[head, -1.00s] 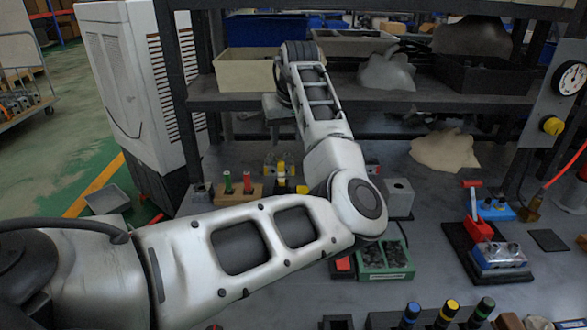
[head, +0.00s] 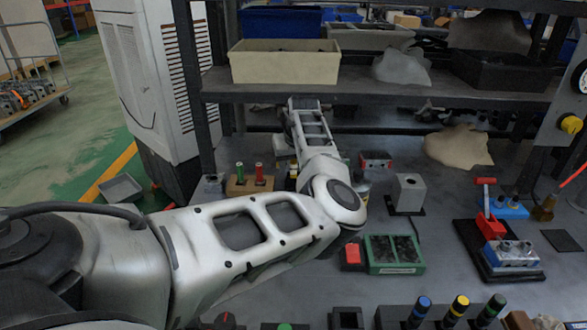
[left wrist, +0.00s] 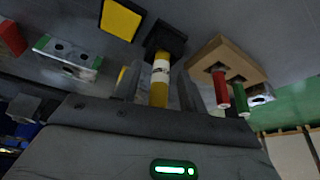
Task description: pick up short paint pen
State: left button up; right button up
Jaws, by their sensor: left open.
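A short yellow pen with a white band (left wrist: 160,72) stands in a small black holder (left wrist: 166,38) in the left wrist view. My left gripper (left wrist: 157,84) is open, with one finger on each side of the pen; I cannot tell whether either finger touches it. In the head view my own arm hides most of this gripper, and only a bit of yellow (head: 293,174) shows beside it. A wooden block (head: 250,186) left of it holds a green pen (head: 240,172) and a red pen (head: 259,171). My right gripper is not in view.
A grey block (head: 409,190), a green tray of dark parts (head: 394,268) and a red-handled clamp fixture (head: 490,225) stand to the right. A rack (head: 395,318) with several banded dark cylinders is at the front. A shelf (head: 380,92) overhangs the back.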

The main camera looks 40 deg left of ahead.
pick_arm(q)
grip_shut()
jog(key=shift+r, duration=0.45)
notch_tip(320, 180, up, 2)
jog(key=shift+r, duration=0.1)
jog(key=s+d+r, duration=0.2)
jog(key=d+r, duration=0.3)
jog(key=d, duration=0.1)
jog(key=s+d+r+b, duration=0.1)
jog(key=s+d+r, duration=0.1)
jog(key=d+r, duration=0.3)
jog(key=shift+s+d, duration=0.4)
jog(key=shift+d, duration=0.7)
